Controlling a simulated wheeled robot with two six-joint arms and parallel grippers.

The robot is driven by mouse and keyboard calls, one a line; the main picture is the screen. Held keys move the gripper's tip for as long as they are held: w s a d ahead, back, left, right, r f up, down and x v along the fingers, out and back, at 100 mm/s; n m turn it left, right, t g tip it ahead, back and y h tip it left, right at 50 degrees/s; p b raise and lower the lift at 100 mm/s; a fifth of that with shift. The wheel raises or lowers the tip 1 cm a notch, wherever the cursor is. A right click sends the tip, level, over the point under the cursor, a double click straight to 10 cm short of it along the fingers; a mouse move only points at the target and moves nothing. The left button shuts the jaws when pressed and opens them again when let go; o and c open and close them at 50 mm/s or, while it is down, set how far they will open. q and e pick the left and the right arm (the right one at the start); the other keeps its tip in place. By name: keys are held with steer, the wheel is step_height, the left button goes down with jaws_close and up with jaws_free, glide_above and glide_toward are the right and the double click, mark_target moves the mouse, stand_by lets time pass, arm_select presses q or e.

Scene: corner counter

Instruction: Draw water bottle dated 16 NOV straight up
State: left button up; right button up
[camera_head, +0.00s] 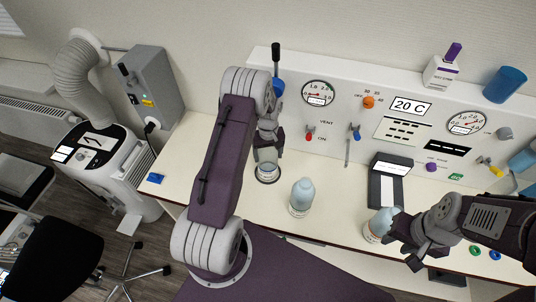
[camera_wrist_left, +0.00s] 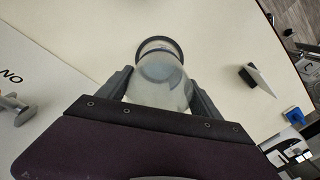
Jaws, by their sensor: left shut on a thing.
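My left gripper (camera_head: 268,142) is shut on a clear bottle (camera_head: 266,170), whose base is at a dark ring in the counter at left centre. In the left wrist view the bottle (camera_wrist_left: 160,92) sits between the two fingers, with the dark ring (camera_wrist_left: 158,40) around its far end. A second pale blue bottle with a label (camera_head: 301,197) stands free to the right. A third bottle (camera_head: 380,225) stands further right, beside my right gripper (camera_head: 405,238), which partly covers it. I cannot tell whether those fingers hold it. No date is legible on any bottle.
A white panel (camera_head: 325,122) with gauges and coloured valves runs along the back of the counter. A dark device with a pale screen (camera_head: 386,185) stands right of centre. A blue cup (camera_head: 505,85) and a small white box (camera_head: 441,72) stand on the panel's top.

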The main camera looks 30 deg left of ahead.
mark_target(268, 150)
arm_select(q)
steer(key=shift+r+p, duration=1.05)
steer(key=shift+r, duration=0.55)
steer(key=shift+f, duration=0.1)
